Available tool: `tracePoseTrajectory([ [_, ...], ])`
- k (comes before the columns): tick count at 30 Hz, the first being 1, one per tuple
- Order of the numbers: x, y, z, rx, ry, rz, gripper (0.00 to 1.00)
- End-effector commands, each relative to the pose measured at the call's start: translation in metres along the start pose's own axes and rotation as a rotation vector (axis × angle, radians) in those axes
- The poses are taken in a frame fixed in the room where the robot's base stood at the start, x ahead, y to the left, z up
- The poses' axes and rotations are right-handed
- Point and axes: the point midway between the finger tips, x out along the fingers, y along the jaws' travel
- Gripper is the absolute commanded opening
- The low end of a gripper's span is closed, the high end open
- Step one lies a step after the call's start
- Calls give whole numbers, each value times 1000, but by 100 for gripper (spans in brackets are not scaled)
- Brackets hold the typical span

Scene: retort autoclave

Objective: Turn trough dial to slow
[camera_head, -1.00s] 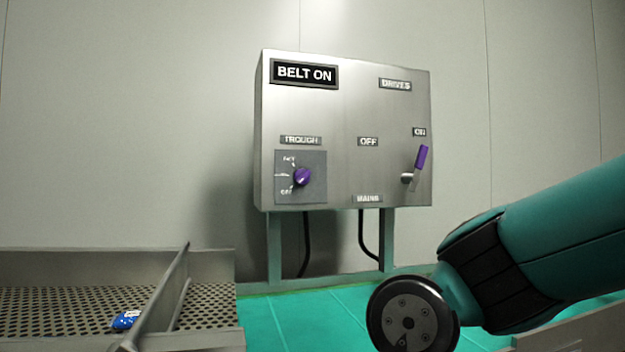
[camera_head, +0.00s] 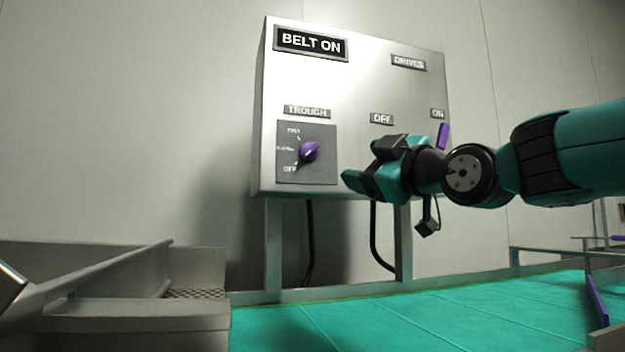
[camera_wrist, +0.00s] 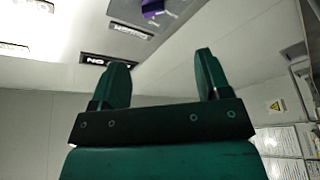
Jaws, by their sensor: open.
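The trough dial is a purple knob (camera_head: 310,151) on a dark square plate (camera_head: 290,172) at the left of the steel control panel (camera_head: 350,90). Marks around it read FAST at the top and OFF at the bottom, with a blurred mark between. The way the knob points is hard to tell. My gripper (camera_head: 352,184) is in front of the panel, right of and a little below the dial, apart from it. In the wrist view my gripper (camera_wrist: 166,78) is open and empty between its green fingers. The purple knob (camera_wrist: 155,8) shows there at the top edge.
A BELT ON display (camera_head: 311,42) sits above the dial. The purple drives lever (camera_head: 443,136), by the ON label, is partly hidden behind my arm. A metal trough (camera_head: 120,300) stands at lower left. Green floor (camera_head: 400,315) lies below the panel.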

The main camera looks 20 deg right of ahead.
Motion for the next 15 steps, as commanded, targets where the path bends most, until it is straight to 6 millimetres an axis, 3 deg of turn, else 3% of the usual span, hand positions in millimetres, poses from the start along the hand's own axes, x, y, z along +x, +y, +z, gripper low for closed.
tracePoseTrajectory([
  [5,17,12,-7,-33,26,37,70],
  [15,93,12,-10,-28,26,30,70],
])
